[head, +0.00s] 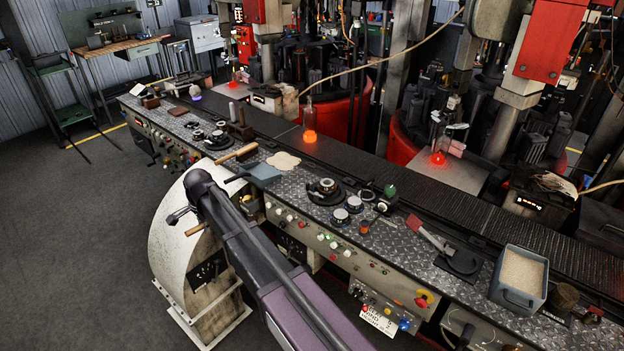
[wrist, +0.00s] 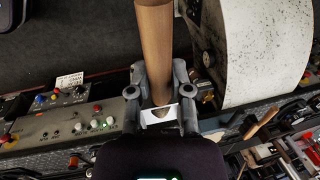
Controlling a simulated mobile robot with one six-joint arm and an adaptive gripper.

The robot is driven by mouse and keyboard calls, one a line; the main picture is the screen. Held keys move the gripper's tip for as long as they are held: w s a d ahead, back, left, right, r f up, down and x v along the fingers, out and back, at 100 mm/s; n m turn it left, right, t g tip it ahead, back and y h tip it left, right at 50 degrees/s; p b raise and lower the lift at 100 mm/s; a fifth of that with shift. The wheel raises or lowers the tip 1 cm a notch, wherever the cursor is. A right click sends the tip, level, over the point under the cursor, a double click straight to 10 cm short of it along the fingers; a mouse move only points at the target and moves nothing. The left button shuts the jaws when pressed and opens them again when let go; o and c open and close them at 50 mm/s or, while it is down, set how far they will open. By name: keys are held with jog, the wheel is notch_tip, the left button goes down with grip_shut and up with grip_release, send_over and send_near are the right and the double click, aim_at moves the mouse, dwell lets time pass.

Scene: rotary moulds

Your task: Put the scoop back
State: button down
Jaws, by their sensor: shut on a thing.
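My gripper (wrist: 160,108) is shut on a wooden handle (wrist: 155,50), which I take for the scoop's. In the wrist view the handle runs up from between the fingers, with a pale metal piece at its lower end. In the head view my gripper (head: 183,214) is in front of the white domed machine, partly behind my wrist. The handle's end (head: 196,230) shows just below it. A grey bin (head: 522,302) of pale granules stands at right.
The white domed machine (head: 166,228) stands close beside my gripper. The long console (head: 375,245) carries dials, knobs and a red-handled tool (head: 428,234). Another wooden handle (head: 237,152) lies near the pan. The floor at left is clear.

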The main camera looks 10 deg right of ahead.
jog(key=shift+s+a, duration=0.15)
jog(key=shift+s, duration=0.2)
jog(key=shift+w+d, duration=0.2)
jog(key=shift+d, duration=0.05)
